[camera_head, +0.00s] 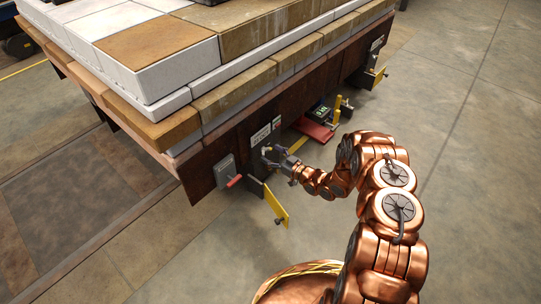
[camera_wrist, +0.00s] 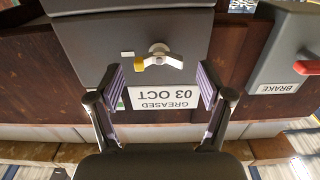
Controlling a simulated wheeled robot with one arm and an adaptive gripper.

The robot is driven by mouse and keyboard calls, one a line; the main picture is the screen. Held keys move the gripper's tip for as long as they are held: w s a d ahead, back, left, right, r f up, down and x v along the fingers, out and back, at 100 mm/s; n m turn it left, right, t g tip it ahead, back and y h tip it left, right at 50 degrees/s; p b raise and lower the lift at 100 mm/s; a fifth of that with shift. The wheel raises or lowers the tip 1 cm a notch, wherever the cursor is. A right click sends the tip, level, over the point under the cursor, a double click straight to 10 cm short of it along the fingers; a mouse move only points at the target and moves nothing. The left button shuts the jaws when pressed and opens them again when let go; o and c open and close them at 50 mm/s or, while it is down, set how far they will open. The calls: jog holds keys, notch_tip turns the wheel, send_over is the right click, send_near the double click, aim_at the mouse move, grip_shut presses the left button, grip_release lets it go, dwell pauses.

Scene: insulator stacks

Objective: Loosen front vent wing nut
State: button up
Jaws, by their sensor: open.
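A wing nut (camera_wrist: 157,58) with a pale metal knob and a yellow-tipped wing sits on a dark grey panel (camera_wrist: 85,45) in the wrist view. A white label (camera_wrist: 166,97) reading "GREASED 03 OCT" is on the same panel, upside down in this view. My gripper (camera_wrist: 162,84) is open, its two fingers spread on either side of the label. The nut shows between and just beyond the fingertips, apart from both. In the head view my gripper (camera_head: 277,158) is at the side of the cart, close to the panel; the nut is too small to make out there.
A grey brake box (camera_head: 226,171) with a red lever (camera_head: 234,181) is to the left of my gripper. A yellow plate (camera_head: 275,207) sticks out below. A red shelf (camera_head: 314,130) juts out to the right. The floor at right is clear.

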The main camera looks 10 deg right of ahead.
jog(key=shift+w+a, duration=0.25)
jog(key=shift+w, duration=0.1)
jog(key=c, duration=1.2)
jog(key=shift+o, duration=0.2)
